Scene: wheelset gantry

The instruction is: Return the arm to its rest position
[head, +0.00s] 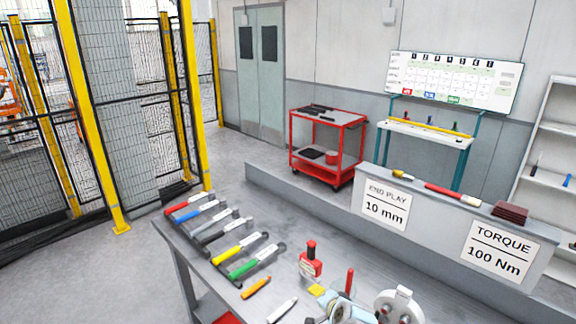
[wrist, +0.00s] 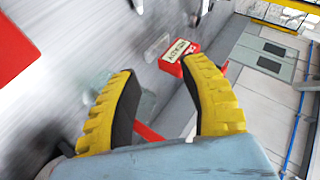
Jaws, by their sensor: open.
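My gripper (wrist: 160,68) shows in the wrist view with two ribbed yellow fingers spread apart. Nothing is between the fingertips. A red block labelled READY (wrist: 179,50) lies beyond the right fingertip; I cannot tell the exact gap. In the head view, what looks like the same red device with a white label (head: 311,264) stands on the grey bench (head: 218,285). Light blue and yellow parts at the bottom of the head view look like part of my arm and gripper, low over the bench's front. Most of the arm is out of view.
Colour-handled tools, including a green one (head: 243,269), lie in a row on the bench's left. A raised ledge with END PLAY (head: 386,204) and TORQUE (head: 498,250) signs runs behind. A red cart (head: 327,147) and yellow-posted fence (head: 90,110) stand farther off. Floor between is open.

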